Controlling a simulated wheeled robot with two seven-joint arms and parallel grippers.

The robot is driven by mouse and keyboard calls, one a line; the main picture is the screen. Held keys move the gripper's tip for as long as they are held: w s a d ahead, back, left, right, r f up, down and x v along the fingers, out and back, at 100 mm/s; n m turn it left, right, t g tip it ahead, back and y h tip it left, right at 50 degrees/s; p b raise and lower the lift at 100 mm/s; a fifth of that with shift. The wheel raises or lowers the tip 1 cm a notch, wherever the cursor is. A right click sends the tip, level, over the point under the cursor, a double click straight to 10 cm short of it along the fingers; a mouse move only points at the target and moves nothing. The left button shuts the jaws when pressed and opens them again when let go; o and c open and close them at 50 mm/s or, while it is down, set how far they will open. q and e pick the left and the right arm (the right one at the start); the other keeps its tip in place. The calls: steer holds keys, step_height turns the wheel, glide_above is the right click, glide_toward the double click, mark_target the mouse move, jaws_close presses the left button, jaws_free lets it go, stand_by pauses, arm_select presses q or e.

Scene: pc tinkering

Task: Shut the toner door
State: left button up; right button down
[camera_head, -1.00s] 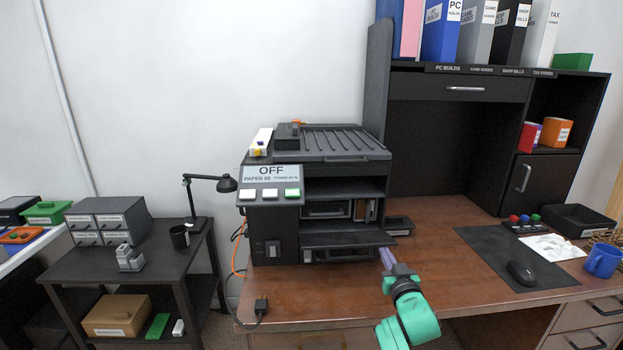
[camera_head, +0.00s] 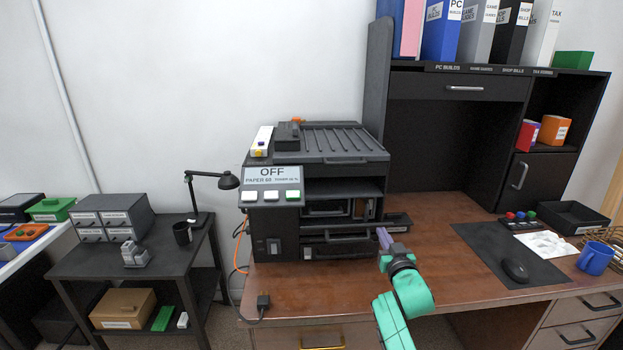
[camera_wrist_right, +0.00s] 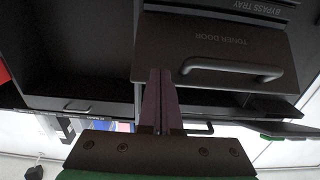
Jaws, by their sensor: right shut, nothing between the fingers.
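The toner door (camera_head: 343,225) is a dark flap low on the front of the black printer (camera_head: 345,155). The printer's inside shows above it, so it stands partly open and tilted upward; the exact angle is hard to tell. In the right wrist view the toner door (camera_wrist_right: 225,45) shows its lettered face upside down, with a bar handle (camera_wrist_right: 232,70). My right gripper (camera_head: 384,237) is shut and empty at the door's right end. In the wrist view the fingertips (camera_wrist_right: 160,75) overlap the door's edge beside the handle; contact cannot be told. My left gripper is out of view.
A cabinet (camera_head: 455,140) stands behind, close to the printer's right side.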

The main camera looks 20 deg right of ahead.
mark_target(381, 225)
steer(key=shift+w+d+r+p, duration=0.2)
steer(key=shift+w+d+r, duration=0.05)
steer(key=shift+w+r, duration=0.45)
steer(key=shift+w+d+r+p, duration=0.2)
steer(key=shift+w+d+r, duration=0.05)
steer(key=shift+w+r, duration=0.4)
steer(key=shift+w+d+r, duration=0.2)
steer(key=shift+w, duration=0.3)
steer(key=shift+w+d+r, duration=0.15)
steer(key=shift+w+r, duration=0.05)
steer(key=shift+w, duration=0.3)
steer(key=shift+w+d+r+b, duration=0.1)
steer(key=shift+w+d+b, duration=0.1)
steer(key=shift+w+b, duration=0.5)
steer(key=shift+w+d, duration=0.15)
steer(key=shift+w, duration=0.25)
steer(key=shift+w+d+r+b, duration=0.1)
steer(key=shift+w+b, duration=0.3)
steer(key=shift+b, duration=0.1)
